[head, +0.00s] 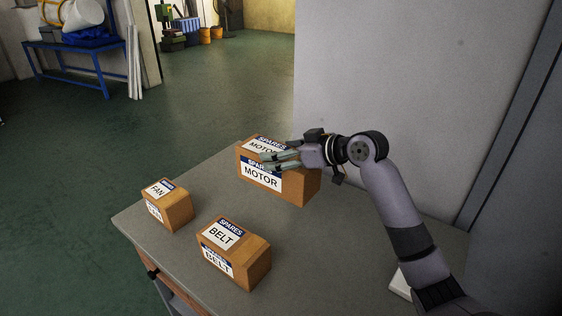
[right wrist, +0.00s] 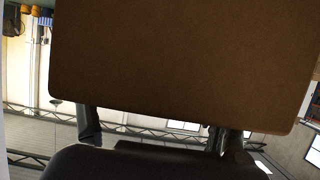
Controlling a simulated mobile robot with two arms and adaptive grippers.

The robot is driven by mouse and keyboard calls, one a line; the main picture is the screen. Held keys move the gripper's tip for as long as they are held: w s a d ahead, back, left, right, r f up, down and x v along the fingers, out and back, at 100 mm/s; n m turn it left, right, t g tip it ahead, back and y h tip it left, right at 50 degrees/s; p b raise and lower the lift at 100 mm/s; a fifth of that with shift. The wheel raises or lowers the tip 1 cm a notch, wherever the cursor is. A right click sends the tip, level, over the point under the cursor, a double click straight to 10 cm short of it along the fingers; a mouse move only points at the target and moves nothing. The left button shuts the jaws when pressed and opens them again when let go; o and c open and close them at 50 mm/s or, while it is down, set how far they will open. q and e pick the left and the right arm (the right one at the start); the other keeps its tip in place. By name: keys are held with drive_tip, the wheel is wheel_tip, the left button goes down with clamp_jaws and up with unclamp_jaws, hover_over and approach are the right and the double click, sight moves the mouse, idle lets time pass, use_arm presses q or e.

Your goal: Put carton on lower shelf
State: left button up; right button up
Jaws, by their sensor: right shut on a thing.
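The cardboard MOTOR carton (head: 293,188), with white and blue SPARES labels, is at the far side of the grey table. My right gripper (head: 282,158) is shut on it, with its fingers over the carton's upper part. In the right wrist view the brown carton (right wrist: 190,60) fills most of the picture, with the fingers at its lower edge. I cannot tell whether the carton touches the table. A smaller FAN carton (head: 178,208) and a BELT carton (head: 250,270) stand on the table. My left gripper is not in view. No lower shelf shows clearly.
The grey table (head: 215,190) has bare room between the cartons. A pale wall or cabinet (head: 400,80) rises behind it on the right. A white object (head: 400,284) lies near my right arm. Green floor is open to the left, with a blue bench (head: 75,46) beyond.

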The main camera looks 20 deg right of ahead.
wheel_tip(320, 180, down, 15)
drive_tip(key=shift+f+p, duration=0.2)
drive_tip(key=shift+p, duration=0.1)
idle(0.5)
drive_tip(key=o, duration=1.5)
drive_tip(key=shift+f, duration=0.3)
drive_tip(key=o, duration=0.5)
drive_tip(key=shift+s, duration=0.1)
drive_tip(key=shift+c, duration=0.2)
drive_tip(key=shift+r, duration=0.1)
